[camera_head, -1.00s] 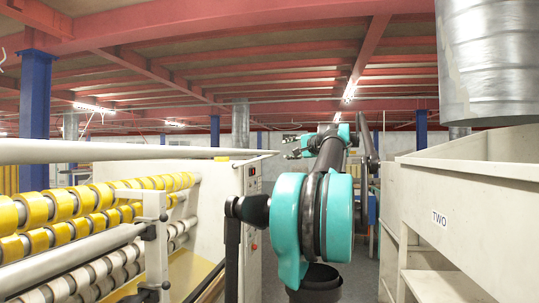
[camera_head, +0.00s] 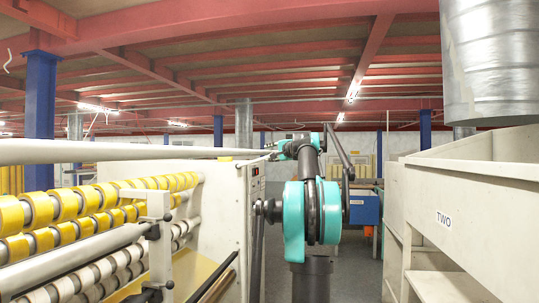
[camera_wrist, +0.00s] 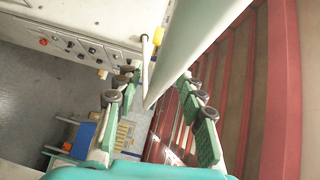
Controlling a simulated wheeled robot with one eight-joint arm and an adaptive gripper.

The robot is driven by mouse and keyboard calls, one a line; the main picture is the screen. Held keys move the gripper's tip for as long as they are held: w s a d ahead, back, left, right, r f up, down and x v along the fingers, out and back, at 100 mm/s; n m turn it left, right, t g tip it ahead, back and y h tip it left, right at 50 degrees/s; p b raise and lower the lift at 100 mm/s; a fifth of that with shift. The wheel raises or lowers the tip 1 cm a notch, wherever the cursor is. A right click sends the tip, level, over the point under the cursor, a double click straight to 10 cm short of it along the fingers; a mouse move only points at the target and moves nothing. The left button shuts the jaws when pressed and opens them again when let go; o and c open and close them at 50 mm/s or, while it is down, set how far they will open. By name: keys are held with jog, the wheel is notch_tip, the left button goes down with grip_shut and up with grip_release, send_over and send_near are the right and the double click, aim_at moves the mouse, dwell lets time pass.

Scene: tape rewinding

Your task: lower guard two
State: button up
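The guard is a long pale bar (camera_head: 110,151) running level across the upper left of the head view, above the tape rolls. Its far end reaches my gripper (camera_head: 275,152), which is small and partly unclear there. In the wrist view the bar (camera_wrist: 195,38) slants down from the top, and its narrow end lies between the two green fingers of my gripper (camera_wrist: 157,93). The fingers are spread apart, with visible gaps beside the bar. I cannot tell whether either finger touches it.
Yellow tape rolls (camera_head: 60,206) fill the machine at left. A pale cabinet with buttons (camera_wrist: 85,38) stands by the bar's end. A bin marked TWO (camera_head: 470,205) stands at right, and a blue box (camera_head: 364,208) stands behind my arm. Grey floor lies between.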

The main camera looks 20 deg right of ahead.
jog(key=shift+w, duration=0.35)
jog(key=shift+c, duration=0.3)
grip_shut()
